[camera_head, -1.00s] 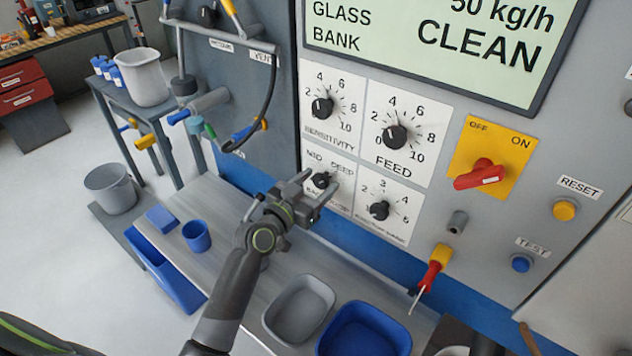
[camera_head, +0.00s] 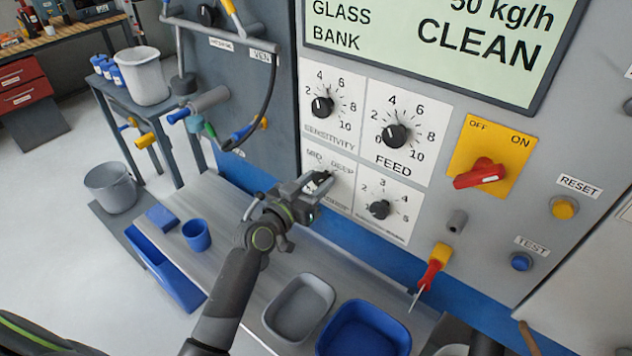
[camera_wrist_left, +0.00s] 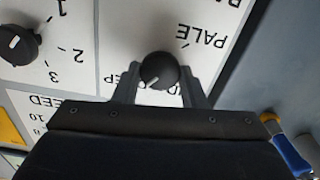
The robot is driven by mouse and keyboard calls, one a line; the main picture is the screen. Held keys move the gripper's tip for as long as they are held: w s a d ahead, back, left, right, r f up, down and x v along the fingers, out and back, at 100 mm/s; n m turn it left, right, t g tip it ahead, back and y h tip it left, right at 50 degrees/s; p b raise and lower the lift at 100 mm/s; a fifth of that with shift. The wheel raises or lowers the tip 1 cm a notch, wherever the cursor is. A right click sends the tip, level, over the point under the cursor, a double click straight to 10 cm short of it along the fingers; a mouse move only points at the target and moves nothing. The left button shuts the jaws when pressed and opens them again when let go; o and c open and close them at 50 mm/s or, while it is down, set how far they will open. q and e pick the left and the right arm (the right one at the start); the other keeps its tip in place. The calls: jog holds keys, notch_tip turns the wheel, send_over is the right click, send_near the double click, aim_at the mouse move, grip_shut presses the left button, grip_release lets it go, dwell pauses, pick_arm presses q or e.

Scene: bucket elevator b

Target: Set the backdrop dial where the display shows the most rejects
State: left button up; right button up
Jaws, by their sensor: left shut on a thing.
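The backdrop dial is a small black knob on the lower left white plate, with MID and DEEP printed above it. My left gripper (camera_head: 318,186) is shut on it and mostly hides it in the head view. In the left wrist view the dial (camera_wrist_left: 160,70) sits between the two fingers. Its white mark points down and slightly left there, and PALE is printed to its upper right. The display (camera_head: 440,45) shows GLASS BANK, 50 kg/h and CLEAN; its top is cut off and no reject figure is in view. My right gripper is not in view.
Close around are the sensitivity dial (camera_head: 322,106), feed dial (camera_head: 395,136) and a numbered dial (camera_head: 379,209). A red switch (camera_head: 480,174) and a yellow-red tool (camera_head: 432,268) are to the right. Grey (camera_head: 300,308) and blue (camera_head: 364,330) bins stand below.

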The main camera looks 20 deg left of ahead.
pick_arm(q)
jog(key=n, duration=0.4)
jog(key=shift+p, duration=0.35)
jog(key=n, duration=0.4)
jog(key=shift+a+p, duration=0.1)
jog(key=shift+p, duration=0.3)
jog(key=n+p, duration=0.1)
jog(key=n, duration=0.3)
jog(key=shift+f+n, duration=0.1)
jog(key=shift+n, duration=0.2)
jog(key=shift+f+n+p, duration=0.1)
jog(key=shift+n+p, duration=0.5)
jog(key=shift+n, duration=1.3)
jog(key=o, duration=1)
jog(key=shift+a, duration=0.1)
jog(key=shift+c, duration=0.2)
